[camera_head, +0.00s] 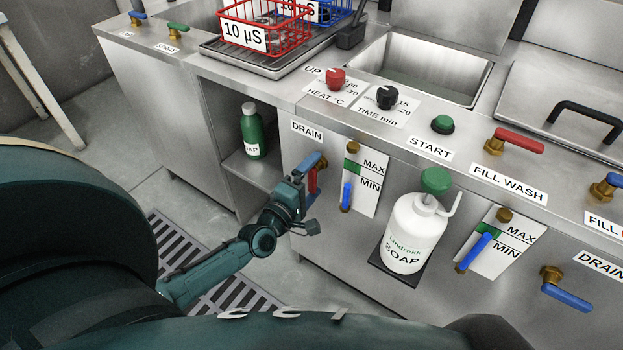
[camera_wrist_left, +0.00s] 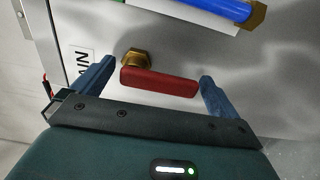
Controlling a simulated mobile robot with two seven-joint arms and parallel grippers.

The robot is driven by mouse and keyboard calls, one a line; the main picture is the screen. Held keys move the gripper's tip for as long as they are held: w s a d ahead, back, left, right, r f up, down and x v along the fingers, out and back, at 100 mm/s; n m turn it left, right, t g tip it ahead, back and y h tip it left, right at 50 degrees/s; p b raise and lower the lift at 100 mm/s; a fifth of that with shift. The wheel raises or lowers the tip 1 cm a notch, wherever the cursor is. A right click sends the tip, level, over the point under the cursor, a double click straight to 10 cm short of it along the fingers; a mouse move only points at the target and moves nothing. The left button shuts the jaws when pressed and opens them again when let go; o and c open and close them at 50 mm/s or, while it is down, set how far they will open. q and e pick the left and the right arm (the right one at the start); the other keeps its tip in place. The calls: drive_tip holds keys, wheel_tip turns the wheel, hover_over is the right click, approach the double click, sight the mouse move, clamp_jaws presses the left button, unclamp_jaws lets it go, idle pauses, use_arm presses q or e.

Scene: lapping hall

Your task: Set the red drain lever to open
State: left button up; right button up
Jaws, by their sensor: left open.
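The red drain lever (camera_head: 313,182) is on the front panel below the left DRAIN label (camera_head: 307,132). Its handle hangs down from a brass fitting. In the left wrist view the red handle (camera_wrist_left: 160,82) and brass fitting (camera_wrist_left: 135,60) show clearly. My left gripper (camera_head: 311,196) is at the lever, its fingers open. In the left wrist view the gripper (camera_wrist_left: 157,73) has one finger near the brass fitting and the other just past the handle's free end. A gap shows at the free end; contact at the fitting end is unclear. My right gripper is not in view.
Right of the lever is a MIN/MAX gauge with a blue tube (camera_head: 347,195). A white soap bottle (camera_head: 409,235) stands on a small ledge farther right. A green bottle (camera_head: 251,133) stands in the open shelf at left. Another DRAIN lever, blue (camera_head: 567,297), is far right.

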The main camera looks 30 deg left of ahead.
use_arm(q)
drive_tip(key=s+a+p, duration=0.1)
drive_tip(key=s, duration=1.2)
